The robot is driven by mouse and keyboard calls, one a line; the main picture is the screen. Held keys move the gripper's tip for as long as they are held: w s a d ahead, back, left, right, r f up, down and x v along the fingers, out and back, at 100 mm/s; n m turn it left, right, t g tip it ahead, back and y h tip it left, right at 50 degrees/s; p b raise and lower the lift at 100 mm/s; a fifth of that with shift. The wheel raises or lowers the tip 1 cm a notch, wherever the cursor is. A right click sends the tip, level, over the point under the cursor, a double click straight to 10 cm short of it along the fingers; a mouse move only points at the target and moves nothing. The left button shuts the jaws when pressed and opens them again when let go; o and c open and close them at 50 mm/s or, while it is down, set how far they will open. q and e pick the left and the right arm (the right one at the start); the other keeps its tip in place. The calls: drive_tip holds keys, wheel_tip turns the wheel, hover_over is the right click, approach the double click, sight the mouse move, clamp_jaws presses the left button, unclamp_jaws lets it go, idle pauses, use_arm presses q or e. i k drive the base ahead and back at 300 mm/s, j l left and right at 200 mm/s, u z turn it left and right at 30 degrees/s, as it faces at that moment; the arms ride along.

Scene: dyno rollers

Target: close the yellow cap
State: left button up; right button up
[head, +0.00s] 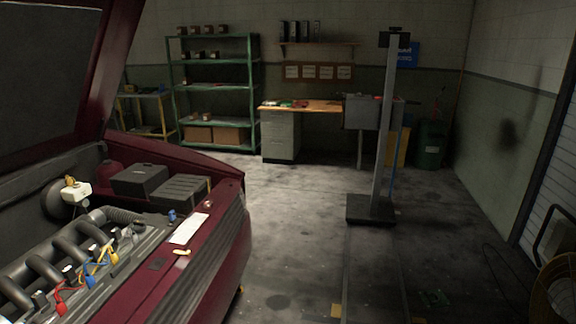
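The maroon car (150,155) stands at the left with its hood (115,60) raised over the engine bay. A small yellow cap (70,181) shows at the top of a whitish reservoir (76,192) in the bay. It looks raised, but it is too small to tell its exact angle. Neither of my grippers is in view.
A black box (140,179), a blue cap (172,215) and red, blue and yellow leads (90,282) are in the engine bay. A grey post (386,130) on a dark base stands on the floor. Shelves (215,88) and a workbench (320,106) line the back.

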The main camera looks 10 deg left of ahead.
sight(70, 181)
drive_tip(key=i, duration=1.9)
drive_tip(key=i+u, duration=0.1)
drive_tip(key=i, duration=1.8)
drive_tip(key=i+j+u, duration=0.15)
drive_tip(key=i+u, duration=0.25)
drive_tip(key=i, duration=0.25)
drive_tip(key=i+l+u, duration=0.1)
drive_tip(key=i+u, duration=0.35)
drive_tip(key=i, duration=0.2)
drive_tip(key=i+l+u, duration=0.4)
drive_tip(key=i, duration=0.25)
drive_tip(key=i+j+u, duration=0.2)
drive_tip(key=i, duration=0.6)
drive_tip(key=i+l+u, duration=0.15)
drive_tip(key=i, duration=0.65)
drive_tip(key=i+l+u, duration=0.2)
drive_tip(key=i, duration=0.6)
drive_tip(key=i+u, duration=0.1)
drive_tip(key=u, duration=0.85)
drive_tip(key=i+u, duration=0.15)
drive_tip(key=u, duration=0.3)
drive_tip(key=l+u, duration=0.1)
drive_tip(key=u, duration=0.35)
